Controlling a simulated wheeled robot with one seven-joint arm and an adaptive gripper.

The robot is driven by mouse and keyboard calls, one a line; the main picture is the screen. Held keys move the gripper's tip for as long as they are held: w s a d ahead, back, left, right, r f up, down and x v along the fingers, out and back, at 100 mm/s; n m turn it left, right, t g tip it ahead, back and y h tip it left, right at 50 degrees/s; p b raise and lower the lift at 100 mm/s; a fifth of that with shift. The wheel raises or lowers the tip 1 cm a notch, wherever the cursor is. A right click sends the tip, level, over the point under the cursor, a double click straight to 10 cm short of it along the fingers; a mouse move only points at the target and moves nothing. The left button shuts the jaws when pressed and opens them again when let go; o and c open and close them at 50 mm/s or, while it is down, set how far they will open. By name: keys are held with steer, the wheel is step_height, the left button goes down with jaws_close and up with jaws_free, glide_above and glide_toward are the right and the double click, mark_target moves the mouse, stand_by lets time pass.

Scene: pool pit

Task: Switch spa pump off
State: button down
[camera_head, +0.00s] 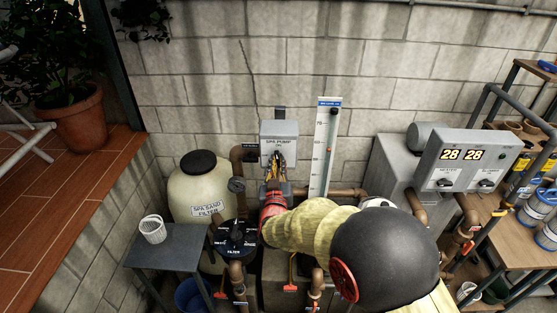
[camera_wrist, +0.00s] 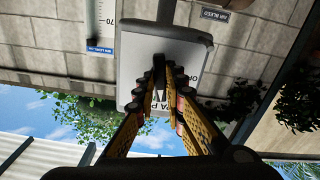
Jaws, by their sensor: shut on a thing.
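The spa pump switch box (camera_head: 280,131) is a grey box on the block wall, with a label that reads "SPA PUMP" and smaller text below it. My gripper (camera_head: 277,160) is in front of the lower part of this box. In the wrist view the box face (camera_wrist: 135,62) appears upside down, and my gripper (camera_wrist: 168,74) reaches onto it with its yellow fingers close together. The fingertips are shut on a dark switch lever (camera_wrist: 172,48) that stands out from the face. The fingers hide part of the lever and the lettering, so its exact position is unclear.
A white level gauge (camera_head: 323,150) stands just right of the box. The spa sand filter (camera_head: 198,185) and a black valve dial (camera_head: 237,238) are to the left, with pipes around. A heater control box (camera_head: 466,158) is at the right. A small grey table (camera_head: 175,250) stands front left.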

steer(key=n+p, duration=0.1)
steer(key=n, duration=0.3)
steer(key=shift+r, duration=0.1)
steer(key=n+p, duration=0.1)
steer(key=n, duration=0.3)
steer(key=shift+p, duration=0.4)
steer(key=n+p, duration=0.1)
steer(key=n, duration=0.3)
steer(key=n+p, duration=0.1)
steer(key=n, duration=0.3)
steer(key=shift+p, duration=0.3)
steer(key=c, duration=1.8)
jaws_free()
steer(key=shift+o, duration=0.2)
steer(key=shift+s, duration=0.1)
steer(key=s, duration=0.6)
steer(key=shift+s+a, duration=0.15)
steer(key=shift+s, duration=0.25)
